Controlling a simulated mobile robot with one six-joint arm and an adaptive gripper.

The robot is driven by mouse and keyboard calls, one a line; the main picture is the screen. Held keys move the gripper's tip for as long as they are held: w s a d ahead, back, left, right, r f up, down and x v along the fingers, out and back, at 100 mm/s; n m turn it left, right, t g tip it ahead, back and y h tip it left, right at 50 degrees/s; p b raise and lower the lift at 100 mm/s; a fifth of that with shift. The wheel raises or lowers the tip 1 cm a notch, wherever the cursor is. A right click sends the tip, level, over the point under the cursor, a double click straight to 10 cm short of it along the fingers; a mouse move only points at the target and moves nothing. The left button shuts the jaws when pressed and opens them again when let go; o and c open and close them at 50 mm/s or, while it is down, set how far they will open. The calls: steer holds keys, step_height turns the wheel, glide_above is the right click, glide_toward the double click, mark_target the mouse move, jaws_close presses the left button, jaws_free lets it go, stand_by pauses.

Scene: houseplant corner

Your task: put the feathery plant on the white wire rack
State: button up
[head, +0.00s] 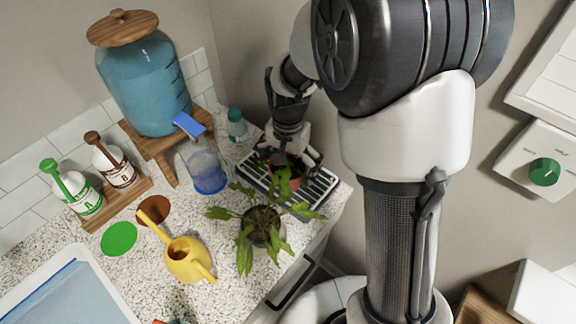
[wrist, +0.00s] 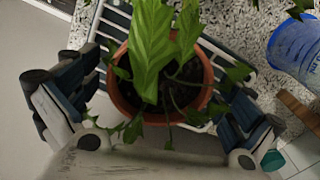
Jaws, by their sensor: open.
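A plant with deeply cut green leaves in a terracotta pot (head: 287,178), which I take to be the feathery plant, appears to stand upright on the white wire rack (head: 322,186). In the wrist view the pot's orange rim (wrist: 125,100) shows with dark soil and leaves over it, and the rack's pale bars (wrist: 228,62) lie around it. My gripper (head: 284,157) is over the back of the pot. In the wrist view its fingers (wrist: 155,112) are spread wide on both sides of the pot, with gaps. The pot's base is hidden.
Another leafy plant (head: 262,222) stands in front of the rack. A yellow watering can (head: 187,262), a clear bottle with blue base (head: 204,168), a teal-capped bottle (head: 236,127) and a blue-filled dispenser (head: 146,85) stand left. The counter edge is close to the rack's right.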

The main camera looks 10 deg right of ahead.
mark_target(288, 169)
step_height(288, 169, up, 11)
steer(key=p, duration=0.4)
steer(key=s+d+r+n+t, duration=0.1)
steer(key=s+r+n+t, duration=0.15)
steer(key=s+r, duration=0.65)
steer(key=s+d+r+n+t, duration=0.1)
steer(key=s+n, duration=0.4)
steer(key=s, duration=0.7)
steer(key=shift+d+t, duration=0.15)
steer(key=shift+t, duration=0.4)
steer(key=shift+r, duration=0.15)
steer(key=shift+c, duration=0.5)
